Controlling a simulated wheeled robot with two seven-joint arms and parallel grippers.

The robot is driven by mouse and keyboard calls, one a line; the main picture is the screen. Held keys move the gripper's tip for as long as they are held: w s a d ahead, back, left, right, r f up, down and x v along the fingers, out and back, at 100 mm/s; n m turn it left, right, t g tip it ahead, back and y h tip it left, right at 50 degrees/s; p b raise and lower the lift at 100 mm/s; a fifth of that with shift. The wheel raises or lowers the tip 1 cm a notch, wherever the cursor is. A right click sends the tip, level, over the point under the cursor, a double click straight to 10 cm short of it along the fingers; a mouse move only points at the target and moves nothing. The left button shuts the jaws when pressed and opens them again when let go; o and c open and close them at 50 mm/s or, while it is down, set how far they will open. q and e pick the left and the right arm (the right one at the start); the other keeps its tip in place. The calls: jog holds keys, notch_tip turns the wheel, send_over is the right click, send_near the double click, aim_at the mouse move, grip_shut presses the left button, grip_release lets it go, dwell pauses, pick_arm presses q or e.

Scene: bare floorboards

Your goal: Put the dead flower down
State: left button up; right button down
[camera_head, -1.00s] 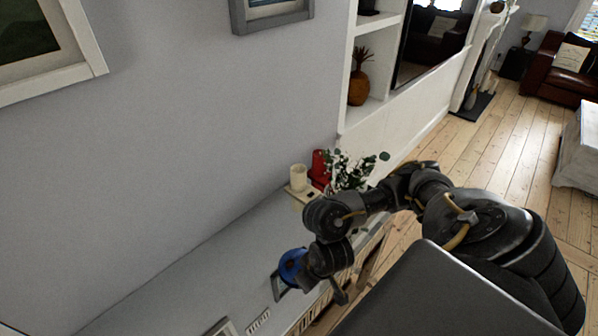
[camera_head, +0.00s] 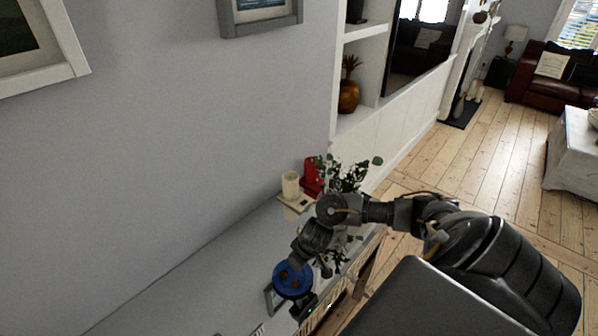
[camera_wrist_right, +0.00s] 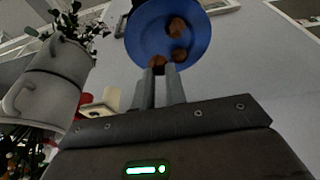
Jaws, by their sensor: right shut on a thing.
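A round blue dish-like thing (camera_head: 293,278) with a few brown pieces on it is at my right gripper (camera_head: 304,299), above the console table. In the right wrist view the blue thing (camera_wrist_right: 168,35) faces the camera, and the closed fingertips of my right gripper (camera_wrist_right: 159,72) meet its near edge, with a brown bit between them. I cannot tell which part is the dead flower; no separate stem shows. My right arm comes in from the right and partly covers the leafy plant. My left gripper is out of view.
The console table (camera_head: 215,270) runs along the wall. A cream candle (camera_head: 290,185), a red object (camera_head: 312,176) and a leafy plant (camera_head: 345,175) stand at its far end. The table is mostly clear toward the left.

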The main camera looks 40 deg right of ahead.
jog(key=shift+w+d+f, duration=0.2)
jog(key=shift+f, duration=0.2)
jog(key=shift+w+d+f, duration=0.15)
jog(key=shift+w+f, duration=0.05)
jog(key=shift+f, duration=0.15)
jog(key=f, duration=0.1)
jog(key=f+b, duration=0.1)
jog(key=f, duration=0.1)
jog(key=shift+w+d+f, duration=0.15)
jog(key=shift+d+f, duration=0.05)
jog(key=shift+f, duration=0.05)
jog(key=c, duration=1.4)
grip_release()
jog(key=shift+r, duration=0.1)
jog(key=p+v, duration=0.3)
jog(key=v, duration=0.9)
